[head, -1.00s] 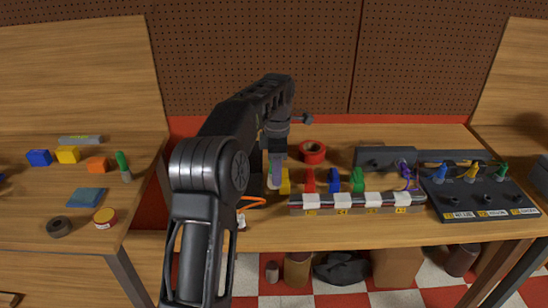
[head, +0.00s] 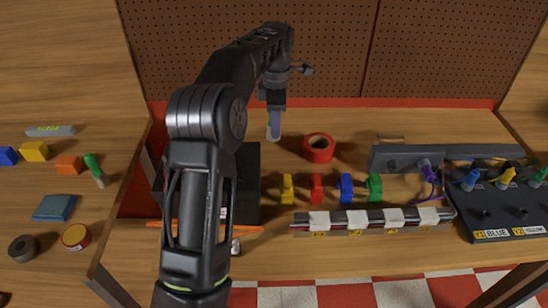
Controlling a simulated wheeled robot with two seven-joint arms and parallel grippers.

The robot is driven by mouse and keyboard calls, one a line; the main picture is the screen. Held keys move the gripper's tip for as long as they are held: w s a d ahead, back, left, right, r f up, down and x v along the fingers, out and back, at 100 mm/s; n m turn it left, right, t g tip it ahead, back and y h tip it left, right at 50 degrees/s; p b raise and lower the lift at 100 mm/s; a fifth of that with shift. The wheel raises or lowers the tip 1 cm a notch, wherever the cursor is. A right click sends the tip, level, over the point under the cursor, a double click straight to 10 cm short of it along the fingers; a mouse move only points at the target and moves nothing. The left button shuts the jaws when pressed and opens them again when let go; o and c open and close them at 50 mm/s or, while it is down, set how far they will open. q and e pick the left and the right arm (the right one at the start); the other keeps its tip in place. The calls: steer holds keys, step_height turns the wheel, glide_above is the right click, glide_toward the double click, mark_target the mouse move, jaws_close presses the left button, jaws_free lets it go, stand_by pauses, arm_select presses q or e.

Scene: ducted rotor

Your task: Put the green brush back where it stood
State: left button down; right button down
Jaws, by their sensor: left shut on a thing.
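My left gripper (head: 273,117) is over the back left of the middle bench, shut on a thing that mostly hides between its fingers. Only a pale lower end (head: 273,135) shows, and I cannot tell whether it is the green brush. Whether that end touches the bench is unclear. A slim green-handled item (head: 92,164) with a pale end is on the left table, beside the orange block; I cannot tell if it is a brush. My right gripper is out of view.
A red tape roll (head: 318,148) lies right of the gripper. Yellow, red, blue and green clips (head: 375,187) stand behind a cable bundle (head: 372,219). A dark box (head: 247,180) is partly behind my arm. A black labelled panel (head: 490,212) is at right.

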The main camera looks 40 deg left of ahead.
arm_select(q)
steer(key=shift+f, duration=0.1)
step_height(320, 180, down, 6)
steer(key=shift+f, duration=0.1)
stand_by(0.3)
steer(key=shift+p, duration=0.3)
step_height(320, 180, down, 3)
steer(key=shift+r+p, duration=0.1)
steer(key=shift+p, duration=0.35)
steer(key=shift+f, duration=0.4)
